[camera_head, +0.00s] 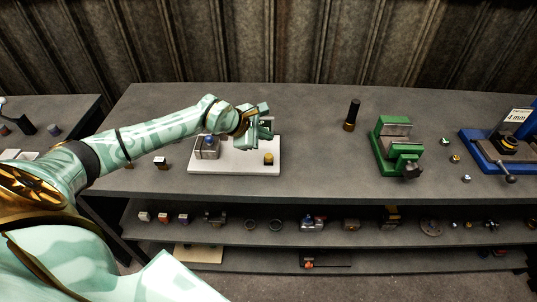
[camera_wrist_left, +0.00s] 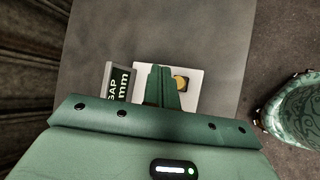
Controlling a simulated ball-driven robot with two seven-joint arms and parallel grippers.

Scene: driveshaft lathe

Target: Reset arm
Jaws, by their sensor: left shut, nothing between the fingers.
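My left arm reaches in from the left in the head view, and its gripper (camera_head: 266,127) hangs over the back of a white plate (camera_head: 232,168) on the grey workbench. In the left wrist view the gripper's green fingers (camera_wrist_left: 162,84) are together with nothing held, above the white plate (camera_wrist_left: 194,95). A grey metal block with a blue part on top (camera_head: 207,148) stands on the plate's left side. A small yellow-topped black piece (camera_head: 268,159) is at the plate's right and also shows in the wrist view (camera_wrist_left: 181,83). My right gripper is not in view.
A dark sign with "GAP" and "mm" (camera_wrist_left: 118,83) is beside the fingers. A dark upright cylinder (camera_head: 352,115), a green vise (camera_head: 393,146) and a blue machine (camera_head: 499,148) stand to the right. Shelves (camera_head: 280,240) below hold several parts. Bench between plate and vise is mostly clear.

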